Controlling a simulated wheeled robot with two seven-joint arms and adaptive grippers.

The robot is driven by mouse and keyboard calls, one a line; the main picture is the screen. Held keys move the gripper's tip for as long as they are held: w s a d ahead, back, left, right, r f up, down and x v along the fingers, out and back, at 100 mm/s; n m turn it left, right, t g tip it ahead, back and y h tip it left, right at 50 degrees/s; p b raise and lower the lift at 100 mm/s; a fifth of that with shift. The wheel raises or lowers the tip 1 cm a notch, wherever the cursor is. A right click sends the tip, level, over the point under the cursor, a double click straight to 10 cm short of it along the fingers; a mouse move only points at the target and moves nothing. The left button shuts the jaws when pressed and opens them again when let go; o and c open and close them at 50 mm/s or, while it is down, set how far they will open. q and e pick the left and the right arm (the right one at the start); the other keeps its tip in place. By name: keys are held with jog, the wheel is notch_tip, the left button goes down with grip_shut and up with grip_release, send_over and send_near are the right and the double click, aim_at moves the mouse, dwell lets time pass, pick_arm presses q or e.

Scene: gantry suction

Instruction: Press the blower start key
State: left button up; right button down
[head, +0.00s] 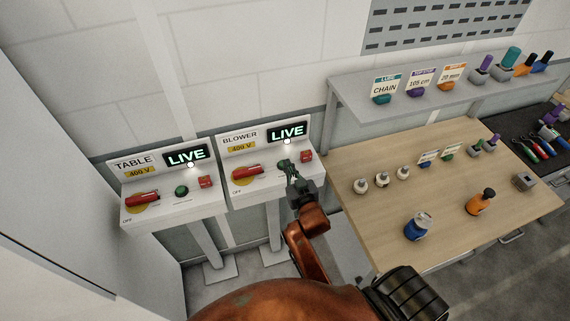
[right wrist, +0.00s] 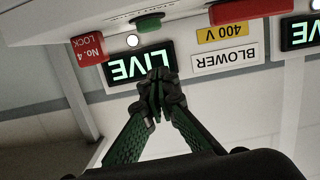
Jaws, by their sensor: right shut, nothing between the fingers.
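The blower panel (head: 267,185) is a white sloped box with a "BLOWER 400 V" label, a lit green "LIVE" display (head: 287,132) and a red rotary handle (head: 247,172). Its green key (right wrist: 148,24) shows in the right wrist view between the red handle and a red "No. 4 LOCK" block (right wrist: 89,48). My right gripper (head: 287,167) is shut and empty at the panel's front, over or close to the green key, which it largely hides in the head view. In the right wrist view the fingertips (right wrist: 158,78) appear below the key; contact cannot be told. My left gripper is not in view.
The similar table panel (head: 172,205) stands left, also lit "LIVE", with its own green key (head: 181,191). A wooden bench (head: 450,205) with bottles and small items lies right, below a grey shelf (head: 440,95). A white cabinet side is at far left.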

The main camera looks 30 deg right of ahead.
jog(key=v, duration=0.7)
jog(key=s+a+f+n+g+y, duration=0.1)
jog(key=a+f+g, duration=0.1)
jog(key=f, duration=1.1)
jog(key=s+a+f+n+g+y+b, duration=0.1)
jog(key=f+g, duration=0.1)
jog(key=f, duration=1.2)
jog(key=s+a+f+g+y+b, duration=0.1)
jog(key=s+a+f+g, duration=0.1)
jog(key=f, duration=1.1)
jog(key=shift+a+f+n, duration=0.35)
jog(key=shift+f+n, duration=0.05)
